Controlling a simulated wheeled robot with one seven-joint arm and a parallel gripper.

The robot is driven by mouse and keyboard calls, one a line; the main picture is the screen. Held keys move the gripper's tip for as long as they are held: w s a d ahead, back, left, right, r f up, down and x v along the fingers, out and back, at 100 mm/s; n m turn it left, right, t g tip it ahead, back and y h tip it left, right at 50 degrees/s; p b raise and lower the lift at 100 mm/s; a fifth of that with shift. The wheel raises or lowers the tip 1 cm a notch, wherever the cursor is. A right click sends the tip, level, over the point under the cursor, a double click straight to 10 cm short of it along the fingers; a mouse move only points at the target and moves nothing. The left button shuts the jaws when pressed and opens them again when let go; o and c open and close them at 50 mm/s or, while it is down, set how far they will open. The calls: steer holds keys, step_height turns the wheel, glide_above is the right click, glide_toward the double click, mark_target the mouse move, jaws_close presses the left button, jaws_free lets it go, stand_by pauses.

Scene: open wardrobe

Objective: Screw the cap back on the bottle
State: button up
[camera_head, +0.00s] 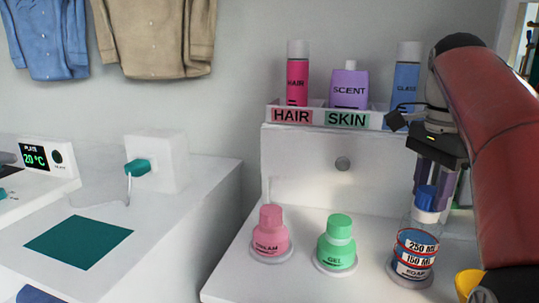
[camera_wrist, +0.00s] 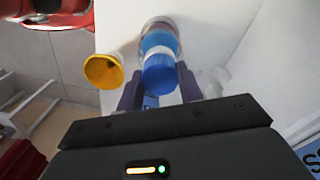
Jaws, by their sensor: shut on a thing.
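The soap bottle (camera_head: 414,252) stands upright on the white shelf at the right in the head view. The blue cap (camera_head: 425,197) is at the top of the bottle, just above a white collar. My gripper (camera_head: 432,190) comes down from above and is shut on the blue cap. In the wrist view the cap (camera_wrist: 160,72) sits between my gripper's two fingers (camera_wrist: 160,90), with the bottle beyond it. I cannot tell whether the cap is threaded on the neck.
A yellow funnel-like piece (camera_head: 468,283) is right of the bottle; it also shows in the wrist view (camera_wrist: 103,71). A green gel bottle (camera_head: 337,243) and a pink cream bottle (camera_head: 270,233) stand to the left. A raised rack (camera_head: 400,120) holds several bottles behind.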

steer(key=m, duration=0.4)
steer(key=shift+m, duration=0.4)
steer(key=m, duration=0.5)
steer(key=shift+m, duration=0.4)
steer(key=o, duration=1.1)
steer(key=shift+c, duration=0.3)
steer(key=n, duration=0.8)
steer(key=shift+n, duration=0.4)
steer(key=n, duration=0.4)
steer(key=shift+n, duration=0.3)
steer(key=n, duration=0.3)
steer(key=shift+n, duration=0.4)
